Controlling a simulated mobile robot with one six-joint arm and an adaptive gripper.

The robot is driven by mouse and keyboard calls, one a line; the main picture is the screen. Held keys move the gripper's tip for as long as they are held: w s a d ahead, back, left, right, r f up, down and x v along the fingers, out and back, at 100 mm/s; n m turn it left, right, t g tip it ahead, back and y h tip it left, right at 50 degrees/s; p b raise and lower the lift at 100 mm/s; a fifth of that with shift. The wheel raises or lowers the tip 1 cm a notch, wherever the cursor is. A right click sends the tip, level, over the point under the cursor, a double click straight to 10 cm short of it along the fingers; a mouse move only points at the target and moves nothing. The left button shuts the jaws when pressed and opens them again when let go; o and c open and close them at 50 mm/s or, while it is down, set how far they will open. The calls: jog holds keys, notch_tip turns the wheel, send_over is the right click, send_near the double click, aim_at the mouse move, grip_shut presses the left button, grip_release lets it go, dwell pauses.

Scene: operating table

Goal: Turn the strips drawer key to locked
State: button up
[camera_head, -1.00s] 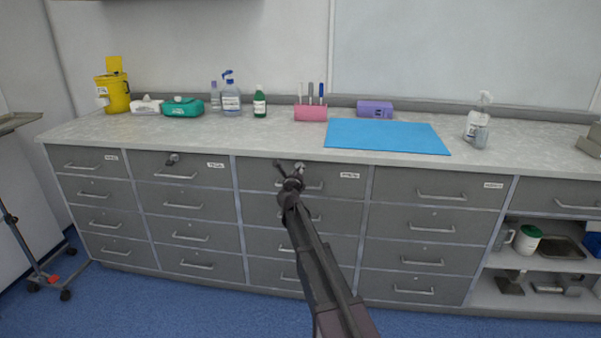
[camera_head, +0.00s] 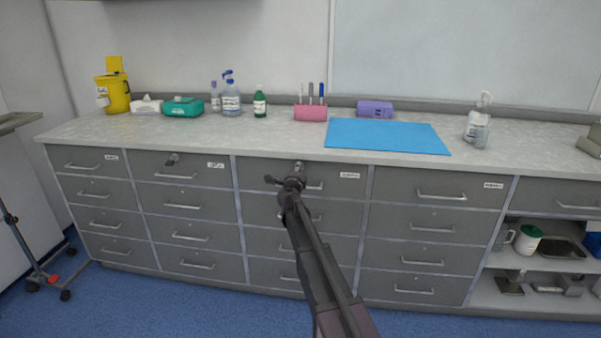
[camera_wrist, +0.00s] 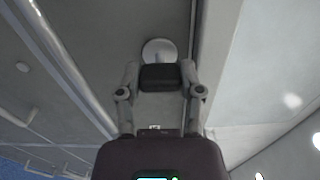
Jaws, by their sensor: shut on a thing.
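The third column's top drawer (camera_head: 258,172) carries a lock near its upper edge, and its label (camera_head: 350,175) is too small to read surely. My gripper (camera_head: 299,170) is at this lock, with my arm coming up from below. In the wrist view my gripper (camera_wrist: 160,78) has its two fingers on either side of a dark key head (camera_wrist: 160,79), shut on it. Just beyond the key head is the pale round lock face (camera_wrist: 158,50). The key's shaft is mostly hidden. My gripper covers part of the drawer handle (camera_head: 315,186) in the head view.
Another key (camera_head: 172,158) sits in the second column's top drawer. The worktop (camera_head: 290,142) overhangs just above the drawers and bears bottles, a pink pen holder (camera_head: 310,113) and a blue mat (camera_head: 388,136). The floor in front is clear.

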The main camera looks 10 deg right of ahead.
jog(key=shift+d+n, duration=0.15)
jog(key=shift+n, duration=0.15)
jog(key=o, duration=1)
jog(key=shift+o, duration=0.7)
jog(key=v, duration=1.2)
